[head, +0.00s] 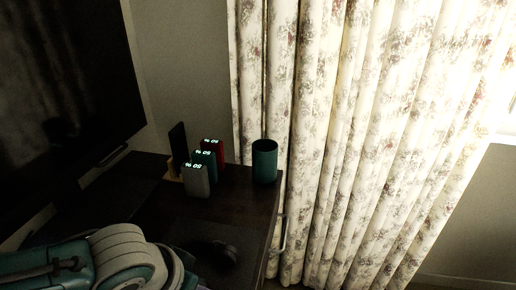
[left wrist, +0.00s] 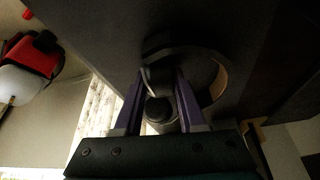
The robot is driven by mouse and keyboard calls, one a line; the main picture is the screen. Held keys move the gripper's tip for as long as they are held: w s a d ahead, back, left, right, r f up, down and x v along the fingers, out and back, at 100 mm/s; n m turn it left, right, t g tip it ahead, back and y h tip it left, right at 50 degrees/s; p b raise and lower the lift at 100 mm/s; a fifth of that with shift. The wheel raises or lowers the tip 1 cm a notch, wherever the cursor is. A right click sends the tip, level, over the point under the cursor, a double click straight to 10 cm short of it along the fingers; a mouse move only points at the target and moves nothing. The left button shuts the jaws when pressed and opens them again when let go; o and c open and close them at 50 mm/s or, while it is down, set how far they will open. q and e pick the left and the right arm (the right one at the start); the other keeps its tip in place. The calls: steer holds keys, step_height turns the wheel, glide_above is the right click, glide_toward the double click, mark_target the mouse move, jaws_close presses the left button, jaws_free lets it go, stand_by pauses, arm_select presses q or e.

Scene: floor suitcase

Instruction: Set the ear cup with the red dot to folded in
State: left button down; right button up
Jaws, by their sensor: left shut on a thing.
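Black headphones lie on the dark desk in the head view (head: 222,252), partly hidden behind my left arm. In the left wrist view their round band (left wrist: 218,75) curves to the right of my fingers. My left gripper (left wrist: 160,78) has its purple fingers closed around a dark ear cup (left wrist: 157,72) of the headphones. Another rounded dark part (left wrist: 159,108) shows between the fingers, nearer the palm. The picture is dim, and I cannot make out a red dot on either cup. My right gripper is in neither view.
On the desk (head: 245,207) stand a grey clock (head: 196,181), a teal clock (head: 205,159), a red clock (head: 212,146), a phone on a stand (head: 179,148) and a teal cup (head: 265,162). A large dark screen (head: 65,90) is at left. Curtains (head: 350,130) hang right of the desk.

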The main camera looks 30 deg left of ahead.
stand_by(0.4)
arm_select(q)
steer(key=c, duration=0.5)
jaws_free()
steer(key=shift+r, duration=0.1)
steer(key=shift+s+r+p, duration=0.15)
steer(key=shift+r+p, duration=0.15)
steer(key=shift+r, duration=0.05)
steer(key=p+v, duration=0.4)
steer(key=v, duration=0.5)
steer(key=shift+s, duration=0.1)
